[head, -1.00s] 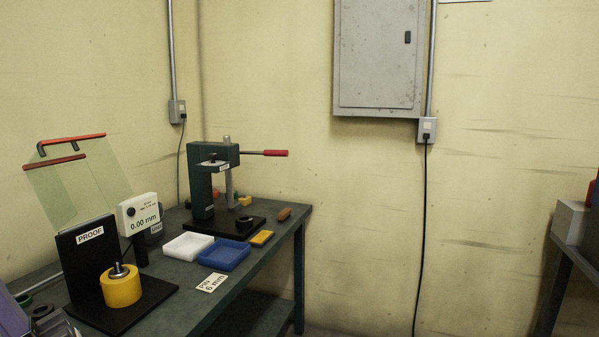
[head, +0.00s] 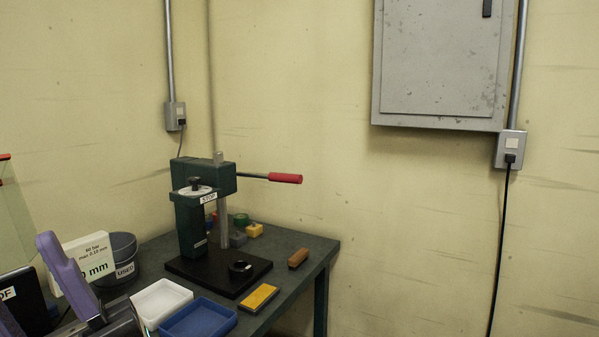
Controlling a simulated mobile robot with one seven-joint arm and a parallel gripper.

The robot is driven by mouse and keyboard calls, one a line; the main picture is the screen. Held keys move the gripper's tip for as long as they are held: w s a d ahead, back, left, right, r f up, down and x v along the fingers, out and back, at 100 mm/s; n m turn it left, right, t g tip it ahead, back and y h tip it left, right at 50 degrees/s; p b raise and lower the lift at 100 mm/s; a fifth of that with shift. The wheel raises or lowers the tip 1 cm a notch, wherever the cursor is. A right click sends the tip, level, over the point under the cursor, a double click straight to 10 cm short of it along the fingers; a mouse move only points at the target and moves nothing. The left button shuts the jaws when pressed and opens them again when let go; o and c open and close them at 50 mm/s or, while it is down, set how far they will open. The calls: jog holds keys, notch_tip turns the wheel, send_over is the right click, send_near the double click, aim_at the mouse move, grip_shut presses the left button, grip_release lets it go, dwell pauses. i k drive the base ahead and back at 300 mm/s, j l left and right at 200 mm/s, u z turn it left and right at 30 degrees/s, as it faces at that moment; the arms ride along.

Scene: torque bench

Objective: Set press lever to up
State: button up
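The press (head: 192,215) is dark green and stands on a black base plate on the bench, in the middle left of the head view. Its lever (head: 253,175) is a thin metal rod with a red grip (head: 285,178). It sticks out to the right from the press head, close to level. Nothing touches the lever. A "STOP" label and a dark knob show on the press head. Purple and grey parts, which look like my own arm, show at the lower left, well apart from the press. I cannot make out my gripper's fingertips.
A white tray (head: 143,310), a blue tray (head: 232,322), a yellow block (head: 259,298) and a brown block (head: 299,258) lie near the press. A grey bucket (head: 124,246) stands to its left. A grey wall cabinet (head: 440,120) hangs at the right. Space right of the lever is clear.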

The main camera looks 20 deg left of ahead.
aim_at(293, 178)
jog(key=i+u, duration=0.2)
jog(key=i, duration=0.35)
jog(key=i+l+u, duration=0.2)
jog(key=i, duration=0.35)
